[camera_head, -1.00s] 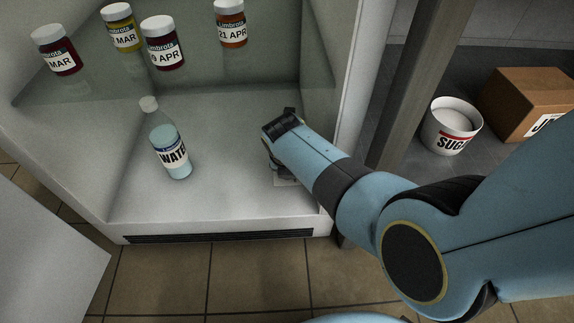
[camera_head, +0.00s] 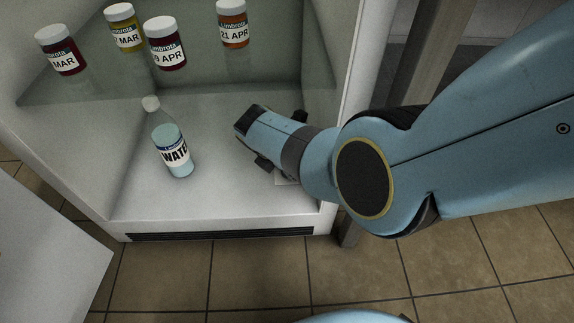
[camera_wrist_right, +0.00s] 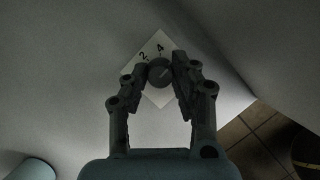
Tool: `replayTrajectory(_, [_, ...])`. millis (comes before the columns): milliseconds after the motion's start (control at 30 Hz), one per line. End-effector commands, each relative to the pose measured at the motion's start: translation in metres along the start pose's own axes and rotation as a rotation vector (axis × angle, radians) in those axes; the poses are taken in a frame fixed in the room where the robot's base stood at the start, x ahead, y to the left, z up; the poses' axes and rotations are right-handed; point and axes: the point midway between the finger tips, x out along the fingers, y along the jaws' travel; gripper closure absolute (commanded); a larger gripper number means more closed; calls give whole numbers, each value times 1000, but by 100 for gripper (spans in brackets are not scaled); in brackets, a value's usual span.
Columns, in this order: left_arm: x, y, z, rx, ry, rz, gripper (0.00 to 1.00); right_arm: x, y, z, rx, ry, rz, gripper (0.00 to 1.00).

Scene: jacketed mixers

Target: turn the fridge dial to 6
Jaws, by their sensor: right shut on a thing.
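The fridge dial (camera_wrist_right: 160,72) is a small round grey knob on a white square plate (camera_wrist_right: 157,42) marked 2 and 4; any other numerals are hidden. A pale mark shows on the knob, but its exact aim is too small to read. My right gripper (camera_wrist_right: 158,76) is shut on the dial, one finger on each side. In the head view the right gripper (camera_head: 262,163) reaches into the bottom of the open fridge (camera_head: 225,205), and its wrist hides the dial. Only a corner of the plate (camera_head: 286,181) shows there. My left gripper is out of view.
A water bottle (camera_head: 172,147) stands left of my gripper on the fridge floor. Several labelled jars (camera_head: 165,45) stand on the glass shelf (camera_head: 90,87) above. The fridge's right wall (camera_head: 333,70) is close beside my wrist. The open door (camera_head: 45,245) is at the left.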

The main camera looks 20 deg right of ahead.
Motion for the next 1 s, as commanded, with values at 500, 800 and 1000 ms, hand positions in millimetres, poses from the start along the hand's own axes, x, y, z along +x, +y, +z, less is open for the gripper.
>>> replayTrajectory(500, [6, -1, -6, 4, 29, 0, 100, 0, -1, -1, 26, 2, -13, 100])
replayTrajectory(800, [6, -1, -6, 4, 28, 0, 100, 0, 0, -1, 26, 1, -12, 52])
replayTrajectory(1000, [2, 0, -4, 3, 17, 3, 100, 0, 0, 0, 26, 1, -11, 52])
